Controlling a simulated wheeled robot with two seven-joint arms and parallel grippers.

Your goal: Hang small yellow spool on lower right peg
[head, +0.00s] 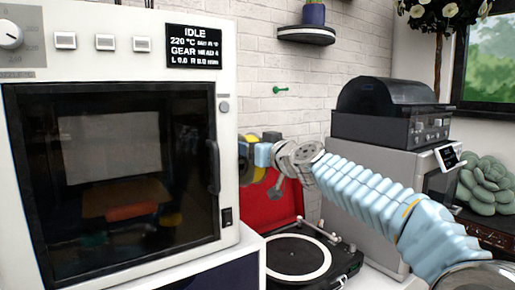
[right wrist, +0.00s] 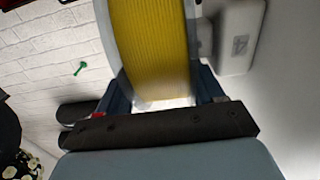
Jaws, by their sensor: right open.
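A yellow spool with pale flanges (right wrist: 150,45) fills the upper middle of the right wrist view. In the head view only yellow bits of it (head: 259,173) show beside the printer's right edge. My right gripper (right wrist: 160,92) is open, with one finger on each side of the spool; I cannot tell whether they touch it. In the head view this gripper (head: 252,155) is partly hidden by the printer. A green peg (head: 281,90) sticks out of the white brick wall and also shows in the right wrist view (right wrist: 80,68). My left gripper is out of view.
The large white printer (head: 229,150) stands close to my right gripper. A record player (head: 300,258) with a red lid is below the arm. A grey machine (head: 350,160) carries a black device (head: 385,105). A wall shelf (head: 306,36) holds a pot. The wall around the green peg is clear.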

